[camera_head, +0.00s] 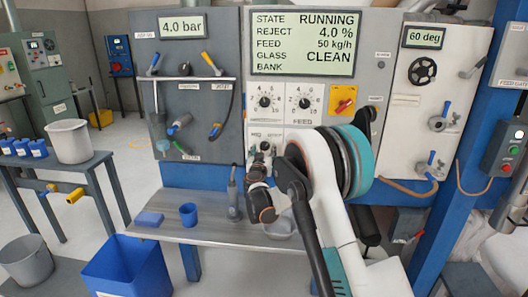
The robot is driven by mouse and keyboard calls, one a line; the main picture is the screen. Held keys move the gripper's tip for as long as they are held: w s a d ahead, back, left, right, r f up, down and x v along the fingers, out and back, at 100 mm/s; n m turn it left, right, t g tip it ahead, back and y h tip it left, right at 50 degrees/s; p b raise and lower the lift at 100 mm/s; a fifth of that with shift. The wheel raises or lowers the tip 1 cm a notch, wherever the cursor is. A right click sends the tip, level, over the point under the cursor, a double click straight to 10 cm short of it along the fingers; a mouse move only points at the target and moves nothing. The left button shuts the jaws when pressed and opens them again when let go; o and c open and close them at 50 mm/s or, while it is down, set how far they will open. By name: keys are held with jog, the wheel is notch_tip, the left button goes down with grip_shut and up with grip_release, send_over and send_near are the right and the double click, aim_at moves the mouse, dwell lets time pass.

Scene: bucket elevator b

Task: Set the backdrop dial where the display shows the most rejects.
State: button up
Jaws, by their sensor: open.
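The display (303,43) reads STATE RUNNING, REJECT 4.0 %, FEED 50 kg/h, GLASS CLEAN and BANK with no value. Below it are two round dials with numbered scales, a left dial (265,102) and a right dial (304,103) above the word FEED. A lower row of small controls (267,137) is partly hidden by my arm; its labels are too small to read. I cannot tell which control is the backdrop dial. My gripper (262,152) is open, small in view, just in front of the lower controls. Whether it touches one is unclear.
A grey shelf (200,230) below holds a blue cup (188,214) and a grey handheld tool (234,195). Left is a 4.0 bar panel (182,26); right is a 60 deg panel (423,38).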

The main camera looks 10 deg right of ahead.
jog(key=v, duration=1)
jog(key=shift+s, duration=0.15)
jog(key=s+d+r+g, duration=0.2)
jog(key=s+d+r, duration=0.1)
jog(key=s, duration=0.4)
jog(key=s+d+r+g, duration=0.2)
jog(key=s+d+r, duration=0.1)
jog(key=s, duration=0.4)
jog(key=s+d+r+g, duration=0.2)
jog(key=s+d+r, duration=0.15)
jog(key=s, duration=0.35)
jog(key=s+a+f+n+g+y, duration=0.1)
jog(key=s+a+f+y, duration=0.1)
jog(key=s, duration=0.7)
jog(key=s+a+f+n+g+y, duration=0.1)
jog(key=s+f, duration=0.1)
jog(key=s, duration=0.7)
jog(key=s+a+f+n+g+y, duration=0.1)
jog(key=s+a+f+g+y, duration=0.1)
jog(key=s, duration=0.7)
jog(key=shift+s+a+f+y, duration=0.3)
jog(key=shift+f, duration=0.2)
dwell(1.6)
